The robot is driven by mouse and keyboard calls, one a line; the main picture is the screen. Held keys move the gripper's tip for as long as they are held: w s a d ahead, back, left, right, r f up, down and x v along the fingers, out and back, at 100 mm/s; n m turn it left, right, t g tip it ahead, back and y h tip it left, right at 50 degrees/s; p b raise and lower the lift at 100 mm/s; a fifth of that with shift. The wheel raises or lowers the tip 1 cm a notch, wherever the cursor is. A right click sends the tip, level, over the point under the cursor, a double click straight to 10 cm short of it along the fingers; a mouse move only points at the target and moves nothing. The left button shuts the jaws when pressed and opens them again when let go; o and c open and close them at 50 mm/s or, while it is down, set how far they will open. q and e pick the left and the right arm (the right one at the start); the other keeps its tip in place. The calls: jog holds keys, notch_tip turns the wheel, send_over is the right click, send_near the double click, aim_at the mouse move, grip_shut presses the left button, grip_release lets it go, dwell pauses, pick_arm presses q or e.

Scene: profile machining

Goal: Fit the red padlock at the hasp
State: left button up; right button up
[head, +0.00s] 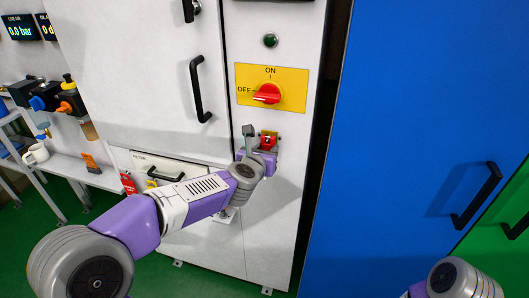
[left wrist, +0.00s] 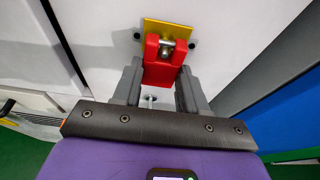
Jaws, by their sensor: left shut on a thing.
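The red padlock (left wrist: 160,72) is between the two grey fingers of my left gripper (left wrist: 158,88), which is shut on it. In the head view the padlock (head: 268,137) shows at the white cabinet's front, with my left gripper (head: 261,150) at it. A yellow plate (left wrist: 163,27), apparently the hasp, is directly behind the padlock's upper end in the left wrist view. A silver metal part (left wrist: 168,46) shows between the padlock's upper sides, against the plate. I cannot tell whether the shackle passes through the hasp. My right gripper is out of view.
Above the padlock, a red rotary switch (head: 267,93) on a yellow panel points towards OFF. A black door handle (head: 200,90) sticks out to the left, and a drawer handle (head: 165,176) lower down. A blue cabinet (head: 420,110) stands to the right.

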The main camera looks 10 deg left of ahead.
pick_arm(q)
jog(key=shift+w, duration=0.2)
jog(key=o, duration=1.3)
jog(key=shift+c, duration=0.2)
jog(key=p+v, duration=0.1)
jog(key=v, duration=0.6)
jog(key=shift+s, duration=0.3)
jog(key=shift+r, duration=0.1)
